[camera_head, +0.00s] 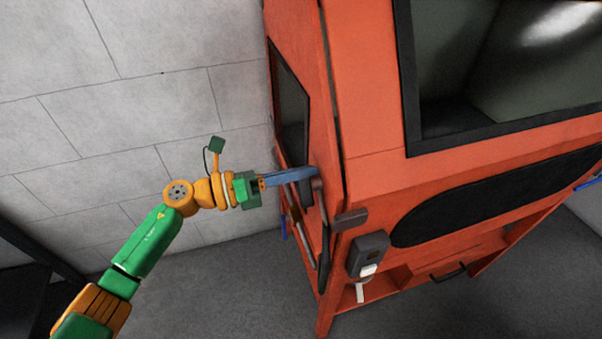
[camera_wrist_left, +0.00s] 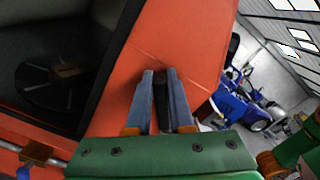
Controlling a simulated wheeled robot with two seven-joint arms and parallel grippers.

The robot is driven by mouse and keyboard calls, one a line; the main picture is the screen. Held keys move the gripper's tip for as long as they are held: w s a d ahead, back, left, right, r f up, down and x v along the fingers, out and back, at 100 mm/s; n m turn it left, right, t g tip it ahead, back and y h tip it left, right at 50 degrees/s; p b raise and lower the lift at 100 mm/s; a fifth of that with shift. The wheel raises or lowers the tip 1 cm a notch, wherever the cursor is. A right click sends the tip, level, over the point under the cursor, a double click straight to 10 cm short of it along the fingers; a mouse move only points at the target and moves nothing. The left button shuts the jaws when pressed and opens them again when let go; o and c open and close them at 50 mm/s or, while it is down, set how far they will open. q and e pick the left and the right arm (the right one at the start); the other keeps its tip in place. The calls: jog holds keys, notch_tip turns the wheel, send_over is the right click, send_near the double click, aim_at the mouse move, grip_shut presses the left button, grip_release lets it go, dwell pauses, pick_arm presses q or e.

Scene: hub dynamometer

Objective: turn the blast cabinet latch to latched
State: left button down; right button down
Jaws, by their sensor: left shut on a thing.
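The orange blast cabinet (camera_head: 375,180) fills the right of the head view. Its latch (camera_head: 319,193) is a dark handle on the near edge of the side door. My left gripper (camera_head: 312,172) reaches in from the left, with its blue-grey fingers at the upper end of this handle. In the left wrist view the gripper (camera_wrist_left: 159,74) has its fingers close together on a narrow dark piece (camera_wrist_left: 161,98), which looks like the latch handle. The fingers hide part of it. The orange cabinet panel lies right behind them. My right gripper is not in view.
The side door has a dark window (camera_head: 290,105). A dark block (camera_head: 350,220) and a switch box (camera_head: 368,254) stick out near the latch. A grey block wall (camera_head: 120,90) stands behind my left arm. A blue machine (camera_wrist_left: 240,105) stands farther off.

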pick_arm(q)
jog(key=n, duration=0.3)
jog(key=w+f+n, duration=0.1)
jog(key=n, duration=0.1)
jog(key=shift+a+n, duration=0.15)
jog(key=shift+n, duration=0.15)
jog(key=n, duration=0.2)
jog(key=f+n+p, duration=0.1)
jog(key=n, duration=0.1)
jog(key=shift+n, duration=0.4)
jog(key=shift+f, duration=0.15)
jog(key=c, duration=0.8)
grip_release()
jog(key=shift+w, duration=0.1)
jog(key=b+v, duration=0.2)
jog(key=v, duration=0.5)
jog(key=shift+b, duration=0.3)
